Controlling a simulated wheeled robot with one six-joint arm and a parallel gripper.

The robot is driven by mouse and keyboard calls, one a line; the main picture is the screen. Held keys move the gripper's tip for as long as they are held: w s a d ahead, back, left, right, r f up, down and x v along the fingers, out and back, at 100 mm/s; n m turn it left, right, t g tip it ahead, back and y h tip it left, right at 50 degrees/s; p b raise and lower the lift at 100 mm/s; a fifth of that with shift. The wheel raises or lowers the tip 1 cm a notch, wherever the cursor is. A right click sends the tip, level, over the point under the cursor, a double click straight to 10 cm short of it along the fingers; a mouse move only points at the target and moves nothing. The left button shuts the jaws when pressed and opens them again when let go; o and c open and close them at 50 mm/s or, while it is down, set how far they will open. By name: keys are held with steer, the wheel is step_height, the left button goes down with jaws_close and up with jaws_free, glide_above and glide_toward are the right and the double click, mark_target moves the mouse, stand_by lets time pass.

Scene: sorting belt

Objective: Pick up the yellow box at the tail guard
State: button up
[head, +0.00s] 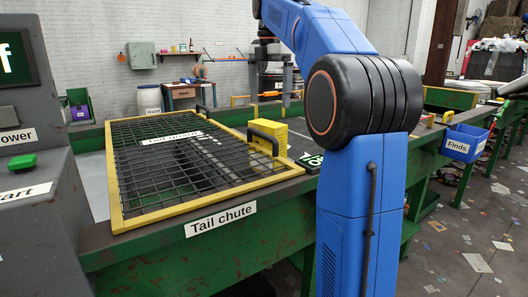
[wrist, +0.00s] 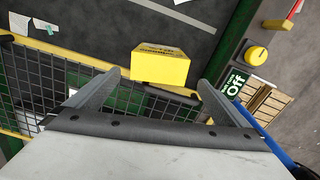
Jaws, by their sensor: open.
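The yellow box (wrist: 160,68) sits on the dark belt just beyond the guard's yellow edge in the wrist view, with dark print on its top. In the head view the yellow box (head: 273,133) is by the guard's right side, partly behind a black handle. The tail guard (head: 120,222) is a black mesh in a yellow frame, lying flat over the chute end; its mesh also shows in the wrist view (wrist: 50,85). My gripper (wrist: 159,80) is open and empty, its fingers spread either side of the box in the picture.
A green side rail (wrist: 236,35) runs right of the box, with a yellow knob (wrist: 257,53) and an "Off" sign (wrist: 234,84) beyond it. A guard handle (head: 268,138) stands close to the box. A blue "Finds" bin (head: 465,142) hangs at right. The belt beyond the box looks mostly clear.

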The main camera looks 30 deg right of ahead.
mark_target(269, 123)
step_height(269, 123, down, 11)
steer(key=shift+r, duration=0.1)
steer(key=shift+a+f, duration=0.15)
steer(key=shift+f, duration=1.15)
steer(key=shift+a+f, duration=0.1)
steer(key=shift+f, duration=1.2)
steer(key=c, duration=0.7)
